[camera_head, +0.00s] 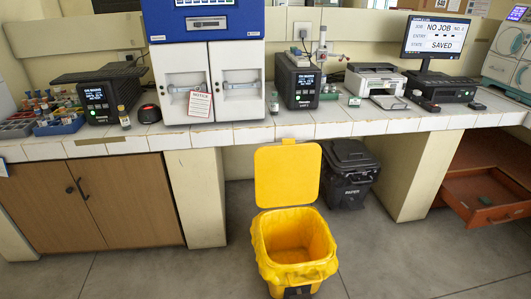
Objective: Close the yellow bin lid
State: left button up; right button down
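The yellow bin (265,257) stands on the grey floor in front of the lab bench, low and central in the head view. A yellow bag or liner lines its rim, and the inside looks empty. Its square yellow lid (287,175) stands upright and open, hinged at the back of the bin. Neither of my grippers shows in the view.
A tiled bench (330,125) runs behind the bin, its front edge close to the lid's top. A dark bin (348,185) stands behind at the right. A wooden drawer (485,197) is pulled out far right. The floor beside the yellow bin is clear.

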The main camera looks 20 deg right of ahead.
aim_at(287, 174)
jog(key=l+u, duration=0.45)
jog(key=l, duration=0.3)
jog(key=k+l+u, duration=0.15)
jog(key=l+u, duration=0.3)
jog(key=l, duration=0.25)
